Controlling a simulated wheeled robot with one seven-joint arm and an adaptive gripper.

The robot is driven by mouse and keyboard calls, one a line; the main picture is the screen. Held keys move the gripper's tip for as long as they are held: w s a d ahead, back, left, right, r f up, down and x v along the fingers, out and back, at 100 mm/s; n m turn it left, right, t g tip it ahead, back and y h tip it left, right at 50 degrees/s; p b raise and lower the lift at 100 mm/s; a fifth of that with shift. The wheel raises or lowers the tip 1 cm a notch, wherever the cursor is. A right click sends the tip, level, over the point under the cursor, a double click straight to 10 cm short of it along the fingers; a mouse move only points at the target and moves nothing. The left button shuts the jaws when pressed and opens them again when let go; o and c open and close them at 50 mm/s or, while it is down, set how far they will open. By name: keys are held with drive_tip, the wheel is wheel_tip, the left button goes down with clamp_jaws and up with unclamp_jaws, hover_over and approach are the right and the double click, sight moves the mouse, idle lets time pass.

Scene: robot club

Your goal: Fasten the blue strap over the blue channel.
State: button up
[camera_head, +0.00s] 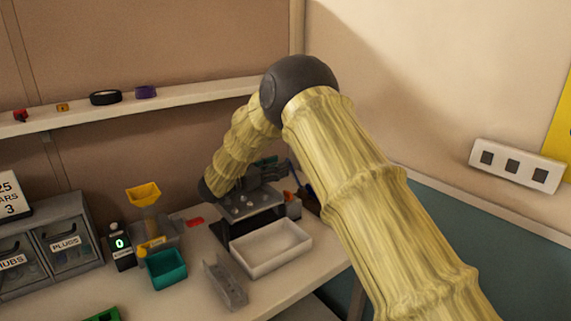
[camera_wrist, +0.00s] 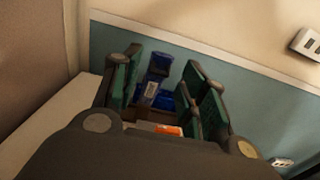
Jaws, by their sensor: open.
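My gripper (camera_head: 278,172) is open at the back right of the bench, its fingers pointing right. In the wrist view its green-padded fingers (camera_wrist: 162,78) stand apart, with blue parts between or just beyond them. An upper blue piece (camera_wrist: 160,63) sits above a lower blue piece (camera_wrist: 166,99) that has a pale label. I cannot tell which is the strap and which the channel, or whether a finger touches them. In the head view only a dark blue sliver (camera_head: 304,188) shows beside my gripper; the rest is hidden.
An orange part (camera_wrist: 167,130) lies below the blue pieces. A white tray (camera_head: 271,262), a grey narrow holder (camera_head: 226,283), a teal bin (camera_head: 167,272) and a counter reading 0 (camera_head: 121,245) stand on the bench. A wall shelf (camera_head: 190,97) runs above. The bench ends at the right.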

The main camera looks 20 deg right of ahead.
drive_tip(key=shift+p+x, duration=0.4)
drive_tip(key=shift+x, duration=1.55)
clamp_jaws()
